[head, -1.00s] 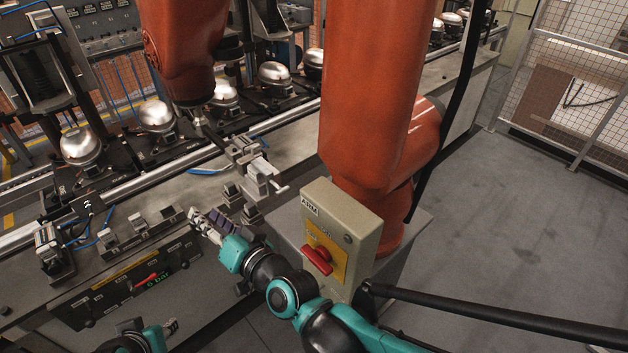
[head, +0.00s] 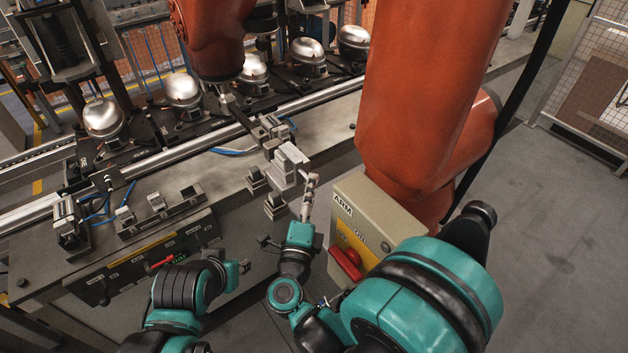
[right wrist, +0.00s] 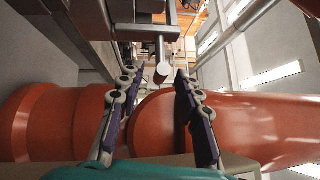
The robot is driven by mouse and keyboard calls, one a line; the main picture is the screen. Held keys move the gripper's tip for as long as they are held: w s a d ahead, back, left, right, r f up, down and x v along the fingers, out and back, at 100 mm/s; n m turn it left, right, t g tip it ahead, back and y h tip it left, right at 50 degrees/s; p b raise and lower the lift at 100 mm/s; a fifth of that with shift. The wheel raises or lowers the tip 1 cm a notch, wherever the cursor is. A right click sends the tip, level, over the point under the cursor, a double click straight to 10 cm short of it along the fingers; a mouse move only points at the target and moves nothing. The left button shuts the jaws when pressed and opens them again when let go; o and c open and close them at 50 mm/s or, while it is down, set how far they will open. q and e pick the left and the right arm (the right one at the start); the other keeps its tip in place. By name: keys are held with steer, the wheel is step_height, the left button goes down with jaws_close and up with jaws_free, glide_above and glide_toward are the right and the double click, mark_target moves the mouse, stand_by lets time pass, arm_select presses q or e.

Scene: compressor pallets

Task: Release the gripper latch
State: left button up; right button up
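The grey gripper tool (head: 290,160) hangs at the end of the orange robot arm, over the workbench edge. In the right wrist view its latch looks like a grey T-shaped bar with a round-ended pin (right wrist: 162,72). My right gripper (head: 312,180) points up at the tool's near right side. In the right wrist view its two fingers (right wrist: 156,76) stand apart, with the pin's end between or just beyond their tips; contact is not clear. My left gripper (head: 243,267) is low in front of the bench, small and partly hidden, apart from the tool.
The orange robot arm (head: 425,100) rises close to my right arm. A control box (head: 362,215) marked ARM with a red switch (head: 346,262) stands beside my right gripper. The workbench (head: 225,175) carries fixtures; silver compressors (head: 103,118) line its back. Floor at right is clear.

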steer(key=shift+x, duration=1.1)
jaws_close()
arm_select(q)
steer(key=shift+f, duration=0.1)
steer(key=shift+s+f, duration=0.1)
arm_select(e)
steer(key=shift+w, duration=0.1)
